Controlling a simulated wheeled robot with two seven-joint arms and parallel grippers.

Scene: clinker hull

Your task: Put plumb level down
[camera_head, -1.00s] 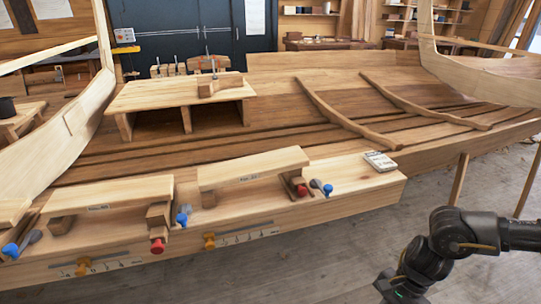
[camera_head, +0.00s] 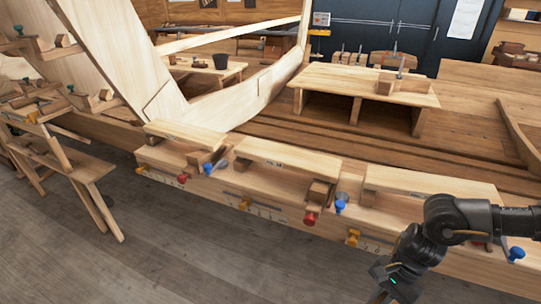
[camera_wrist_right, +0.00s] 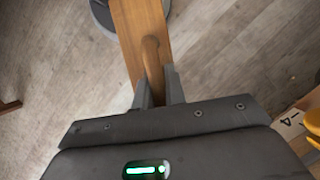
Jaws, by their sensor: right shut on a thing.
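In the right wrist view, the plumb level (camera_wrist_right: 136,32) appears as a flat wooden board with a rounded wooden handle (camera_wrist_right: 152,60). My right gripper (camera_wrist_right: 158,88) is shut on that handle. The board extends away from the fingers over the grey plank floor. In the head view, my right gripper (camera_head: 388,288) is at the bottom edge, in front of the hull's long wooden ledge; the plumb level is below the frame there. My left gripper is not in view.
The ledge (camera_head: 270,205) carries raised wooden blocks with red, blue and yellow knobs. A small wooden bench (camera_head: 365,82) stands behind it. A trestle (camera_head: 85,170) stands at the left. The floor (camera_head: 190,260) in front is clear. A numbered edge (camera_wrist_right: 290,125) is close at the right in the wrist view.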

